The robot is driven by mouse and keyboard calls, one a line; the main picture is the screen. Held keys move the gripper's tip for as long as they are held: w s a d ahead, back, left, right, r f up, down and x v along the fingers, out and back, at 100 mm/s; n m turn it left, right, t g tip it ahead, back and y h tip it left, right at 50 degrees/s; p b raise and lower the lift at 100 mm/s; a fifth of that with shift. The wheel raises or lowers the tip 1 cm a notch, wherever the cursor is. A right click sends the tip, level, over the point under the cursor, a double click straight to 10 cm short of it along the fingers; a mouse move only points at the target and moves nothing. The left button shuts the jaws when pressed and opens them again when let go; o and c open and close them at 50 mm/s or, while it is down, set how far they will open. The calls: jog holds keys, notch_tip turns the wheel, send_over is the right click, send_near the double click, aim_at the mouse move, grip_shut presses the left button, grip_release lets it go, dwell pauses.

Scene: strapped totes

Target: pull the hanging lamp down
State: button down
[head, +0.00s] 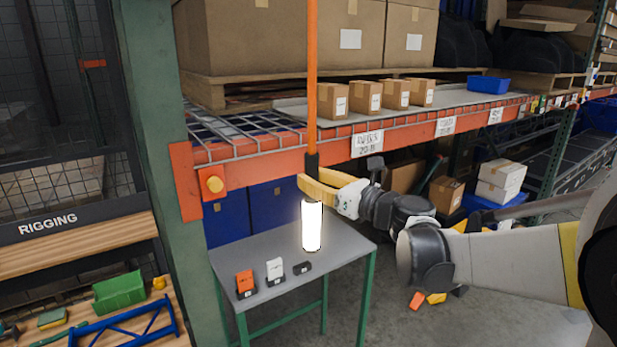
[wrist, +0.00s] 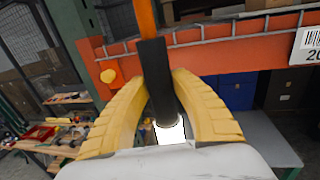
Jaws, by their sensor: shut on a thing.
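The hanging lamp (head: 312,228) is a glowing white cylinder with a black handle above it, hung from an orange cord (head: 312,70). It hangs upright over the small grey table, and I cannot tell whether its lower end touches the top. My gripper (head: 308,182) comes from the right and is shut on the lamp's black handle. In the wrist view the black handle (wrist: 156,75) runs between the two yellow fingers, and the lit part of the lamp (wrist: 170,131) shows below it. The fingers hide part of the handle.
The grey table (head: 345,245) carries several small devices, including an orange one (head: 245,282) and a white one (head: 275,270). An orange shelf beam (head: 400,140) runs close behind the cord. A green post (head: 170,170) stands to the left, beside a wooden bench (head: 150,315) with tools.

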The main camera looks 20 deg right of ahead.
jog(key=shift+s+f, duration=0.1)
jog(key=shift+f, duration=0.15)
jog(key=c, duration=1.1)
grip_release()
jog(key=shift+o, duration=0.2)
jog(key=v, duration=1.1)
jog(key=shift+s+d, duration=0.2)
jog(key=shift+s, duration=0.15)
